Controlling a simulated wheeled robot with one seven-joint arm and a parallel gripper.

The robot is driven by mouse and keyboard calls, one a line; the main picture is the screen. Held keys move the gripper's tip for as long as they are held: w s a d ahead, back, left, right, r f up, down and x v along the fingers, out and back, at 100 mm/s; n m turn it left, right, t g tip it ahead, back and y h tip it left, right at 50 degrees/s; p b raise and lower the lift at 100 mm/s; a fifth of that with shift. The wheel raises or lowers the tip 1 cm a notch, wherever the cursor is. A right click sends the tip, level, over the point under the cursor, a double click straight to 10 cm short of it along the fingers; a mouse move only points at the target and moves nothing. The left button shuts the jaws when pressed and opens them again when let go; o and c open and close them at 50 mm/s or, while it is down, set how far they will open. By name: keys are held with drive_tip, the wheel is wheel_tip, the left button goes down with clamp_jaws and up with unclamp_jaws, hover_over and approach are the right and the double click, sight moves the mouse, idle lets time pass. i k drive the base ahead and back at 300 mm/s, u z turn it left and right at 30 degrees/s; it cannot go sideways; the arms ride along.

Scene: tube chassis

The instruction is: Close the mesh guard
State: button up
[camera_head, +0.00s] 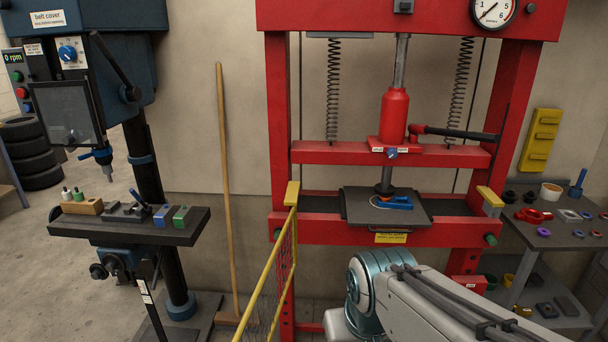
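The mesh guard (268,285) is a yellow-framed mesh panel at the left post of the red press. It stands swung open, seen nearly edge-on, reaching from the post toward me and past the bottom edge of the view. A yellow block (292,193) sits at its top by the left post. A matching yellow bracket (490,196) is on the right post, with the guard well apart from it. The front of the press is uncovered. My arm shows at the bottom centre right, right of the guard. My gripper is not in view.
The red press (280,120) holds a dark plate (415,213) with a blue item (394,203) on it. A broom (226,180) leans at the wall left of the guard. A drill press (145,170) stands left; a cluttered side table (550,235) stands right.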

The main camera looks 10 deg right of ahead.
sight(238, 334)
drive_tip(key=z, duration=2.75)
drive_tip(key=k, duration=1.55)
drive_tip(key=u, duration=1.7)
drive_tip(key=i, duration=0.5)
drive_tip(key=u, duration=0.1)
